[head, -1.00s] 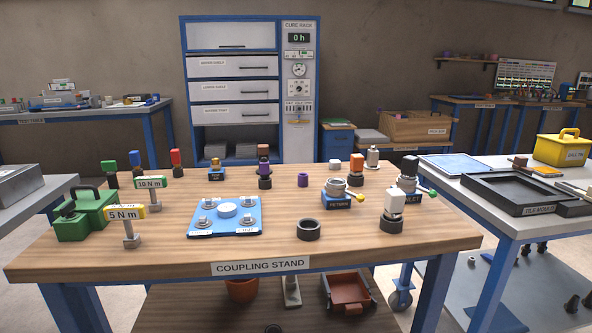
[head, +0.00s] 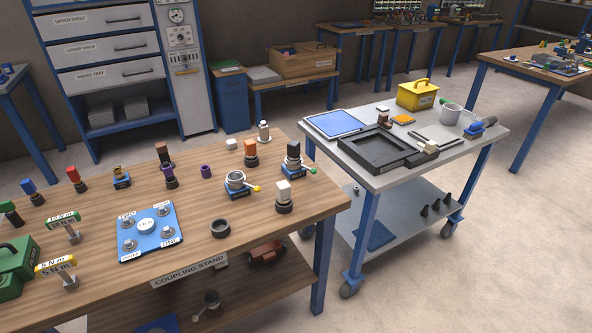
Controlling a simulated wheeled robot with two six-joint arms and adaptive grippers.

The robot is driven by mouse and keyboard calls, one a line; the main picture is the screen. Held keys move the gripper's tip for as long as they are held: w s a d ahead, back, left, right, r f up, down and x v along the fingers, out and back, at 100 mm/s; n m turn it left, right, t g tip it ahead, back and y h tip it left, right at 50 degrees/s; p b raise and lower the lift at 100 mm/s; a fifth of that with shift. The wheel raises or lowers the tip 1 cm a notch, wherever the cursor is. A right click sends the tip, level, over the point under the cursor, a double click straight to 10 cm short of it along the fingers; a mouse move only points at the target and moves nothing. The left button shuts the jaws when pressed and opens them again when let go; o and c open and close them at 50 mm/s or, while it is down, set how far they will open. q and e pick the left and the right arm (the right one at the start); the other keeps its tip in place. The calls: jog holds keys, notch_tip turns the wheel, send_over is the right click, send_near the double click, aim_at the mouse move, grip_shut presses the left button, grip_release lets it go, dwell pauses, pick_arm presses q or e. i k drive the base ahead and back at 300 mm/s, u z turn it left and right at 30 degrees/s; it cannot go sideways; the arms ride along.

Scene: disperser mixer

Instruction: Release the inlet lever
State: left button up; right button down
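The inlet fitting (head: 294,168) stands near the right edge of the coupling stand table. It has a blue base, a metal body and a dark block on top. Its lever (head: 307,169) sticks out to the right and ends in a green knob. The small label on its base is too small to read clearly now. The return fitting (head: 238,182) stands to its left, with an open metal ring on top and a yellow-tipped lever. Neither of my grippers shows in the head view.
A white-topped black plug (head: 284,197) stands just in front of the inlet fitting. A black ring (head: 220,228) and a blue plate (head: 148,250) lie further left on the table (head: 190,215). A grey cart (head: 350,172) with a black tray stands to the right, across a narrow gap.

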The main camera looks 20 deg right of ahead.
aim_at(313, 171)
jog(key=k, duration=0.4)
jog(key=z, duration=1.45)
jog(key=i, duration=0.95)
jog(key=u, duration=1.3)
